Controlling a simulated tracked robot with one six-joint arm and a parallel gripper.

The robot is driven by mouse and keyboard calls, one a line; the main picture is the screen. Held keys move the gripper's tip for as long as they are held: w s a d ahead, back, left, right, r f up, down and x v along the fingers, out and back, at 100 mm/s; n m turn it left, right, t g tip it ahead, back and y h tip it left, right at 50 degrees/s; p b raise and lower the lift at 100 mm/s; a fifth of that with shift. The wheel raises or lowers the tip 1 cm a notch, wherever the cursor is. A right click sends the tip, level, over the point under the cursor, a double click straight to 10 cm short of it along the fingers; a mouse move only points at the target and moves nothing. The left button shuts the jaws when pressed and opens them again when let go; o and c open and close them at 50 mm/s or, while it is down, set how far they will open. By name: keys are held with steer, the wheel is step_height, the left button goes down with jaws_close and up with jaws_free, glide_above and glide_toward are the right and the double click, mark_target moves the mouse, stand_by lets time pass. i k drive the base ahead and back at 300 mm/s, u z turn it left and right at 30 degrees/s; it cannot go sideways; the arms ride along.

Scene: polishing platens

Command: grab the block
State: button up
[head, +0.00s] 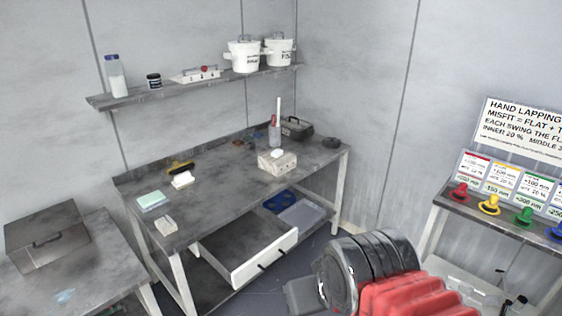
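A small pale grey block (165,224) lies near the front left edge of the dark workbench (225,190). A larger pale, speckled box-like block (277,163) sits toward the right of the same bench, with a small white piece on top. I cannot tell which of the two the task means. Dark and red parts, seemingly of my own arm, fill the lower right, away from both. My gripper's fingers do not show.
A white drawer (262,262) stands open under the bench. A clear bottle (274,133), a dark toolbox (296,128) and a teal-topped pad (153,200) are on the bench. The middle of the benchtop is mostly clear. A side table holds a grey case (47,237).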

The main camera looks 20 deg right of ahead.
mark_target(276, 153)
steer(key=k, duration=0.2)
steer(key=z, duration=1)
steer(key=i, duration=2.05)
steer(key=z, duration=0.8)
